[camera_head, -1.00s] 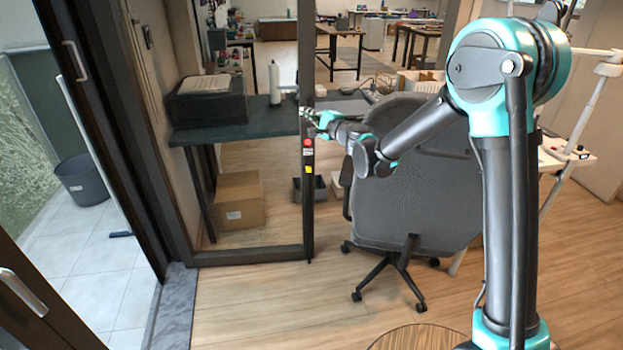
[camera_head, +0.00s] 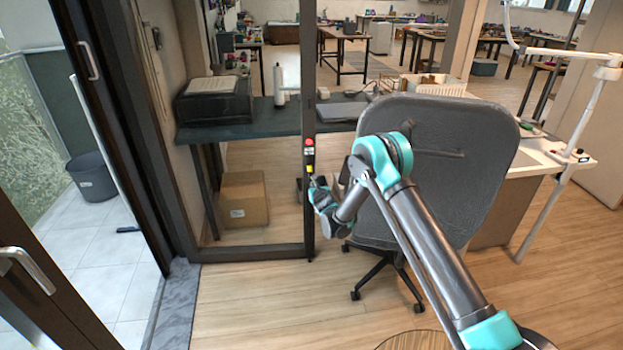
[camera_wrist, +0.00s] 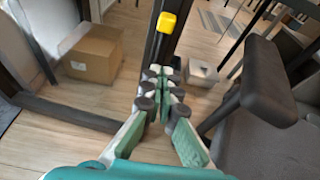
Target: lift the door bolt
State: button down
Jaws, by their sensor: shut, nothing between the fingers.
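The door bolt shows as a small yellow piece (camera_head: 309,169) on the edge of the dark door frame, below a red round piece (camera_head: 309,142). In the wrist view the yellow piece (camera_wrist: 166,22) is near the top, on the dark post. My gripper (camera_head: 316,184) is at the frame just below the yellow piece. In the wrist view my gripper (camera_wrist: 161,82) has its fingers together, with nothing between them. The fingertips lie below the yellow piece in the picture, with a visible gap; I cannot tell whether they touch the post.
A grey office chair (camera_head: 440,150) stands right of the door frame, and its armrest (camera_wrist: 262,80) is close to my gripper in the wrist view. A cardboard box (camera_head: 243,198) sits on the floor behind the glass. A dark table (camera_head: 250,122) stands beyond.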

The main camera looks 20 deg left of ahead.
aim_at(309, 169)
jog(key=x, duration=0.6)
jog(key=f+x, duration=0.1)
jog(key=x, duration=0.3)
jog(key=shift+s, duration=0.15)
notch_tip(309, 169, up, 3)
jog(key=shift+r, duration=0.25)
